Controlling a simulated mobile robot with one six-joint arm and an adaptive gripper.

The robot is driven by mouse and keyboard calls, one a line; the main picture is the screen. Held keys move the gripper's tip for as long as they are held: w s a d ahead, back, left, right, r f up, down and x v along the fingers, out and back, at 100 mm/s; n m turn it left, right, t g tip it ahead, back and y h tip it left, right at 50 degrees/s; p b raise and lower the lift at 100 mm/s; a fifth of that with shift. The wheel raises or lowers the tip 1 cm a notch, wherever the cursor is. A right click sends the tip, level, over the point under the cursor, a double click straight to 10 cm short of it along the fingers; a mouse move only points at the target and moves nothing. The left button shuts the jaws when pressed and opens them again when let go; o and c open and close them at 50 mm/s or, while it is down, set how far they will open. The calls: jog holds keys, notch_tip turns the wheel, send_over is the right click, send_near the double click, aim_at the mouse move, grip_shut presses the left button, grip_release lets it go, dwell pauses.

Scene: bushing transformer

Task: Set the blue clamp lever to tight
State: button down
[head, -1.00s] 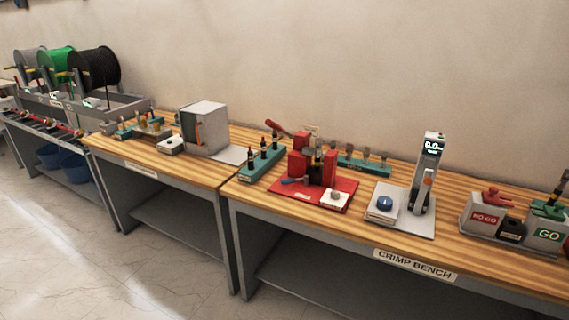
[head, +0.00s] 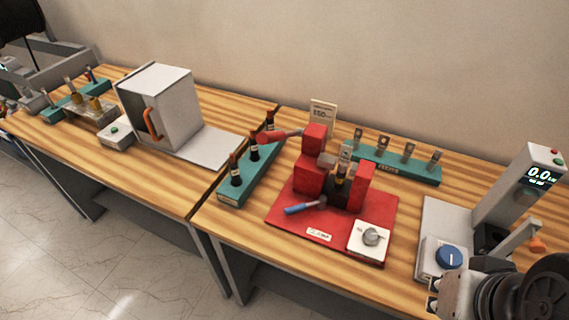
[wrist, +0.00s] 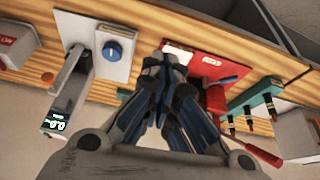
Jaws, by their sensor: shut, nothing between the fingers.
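The blue clamp lever (head: 305,208) sticks out toward the left front of a red press (head: 312,175) on a red base plate (head: 285,222). It lies low, a little above the plate. In the wrist view, the blue lever (wrist: 227,79) appears to the right of my gripper. My gripper (wrist: 166,58) is shut and empty, apart from the lever. In the head view, only part of my arm shows at the lower right; the fingers are not visible there.
A red-handled lever (head: 280,135) rises at the press's upper left. A white dial box (head: 370,240) sits on the plate's right front corner. Teal racks (head: 250,172) stand left and behind. A grey tester (head: 520,185) with a blue knob (head: 449,257) stands right.

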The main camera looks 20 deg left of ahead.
jog(key=n+g+y+b, duration=0.1)
jog(key=n+g+y, duration=0.15)
jog(key=n, duration=0.55)
send_over(303, 209)
jog(key=s+a, duration=0.1)
jog(key=a, duration=0.1)
notch_tip(303, 209, down, 14)
jog(key=shift+a+f+t, duration=0.15)
jog(key=shift+f+t, duration=0.05)
jog(key=shift+t, duration=0.25)
jog(key=b+x, duration=0.3)
jog(key=x, duration=0.7)
